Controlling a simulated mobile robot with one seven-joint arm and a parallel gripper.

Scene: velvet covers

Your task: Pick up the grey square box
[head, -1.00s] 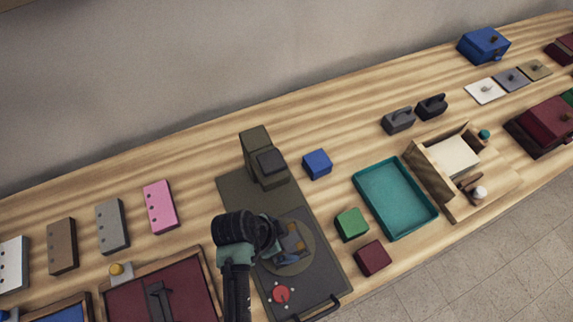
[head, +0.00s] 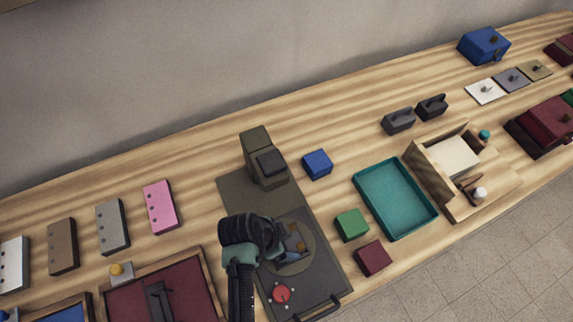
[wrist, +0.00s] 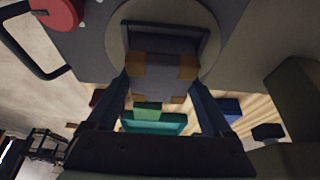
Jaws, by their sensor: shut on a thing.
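My gripper (wrist: 160,84) is shut on the grey square box (wrist: 161,72), which shows between its brown fingertip pads in the wrist view. In the head view my gripper (head: 296,240) is over the round plate of the dark machine base (head: 240,192), and my wrist hides much of that spot. The box is hard to make out there. The round plate (wrist: 118,40) lies behind the box in the wrist view, with a dark rectangular shape on it. I cannot tell whether the box is clear of the plate.
An upright olive block (head: 256,150) stands at the back of the base; a red knob (head: 281,294) and black handle (head: 320,308) are at its front. Blue (head: 317,164), green (head: 351,224) and maroon (head: 373,258) blocks and a teal tray (head: 395,235) lie to the right.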

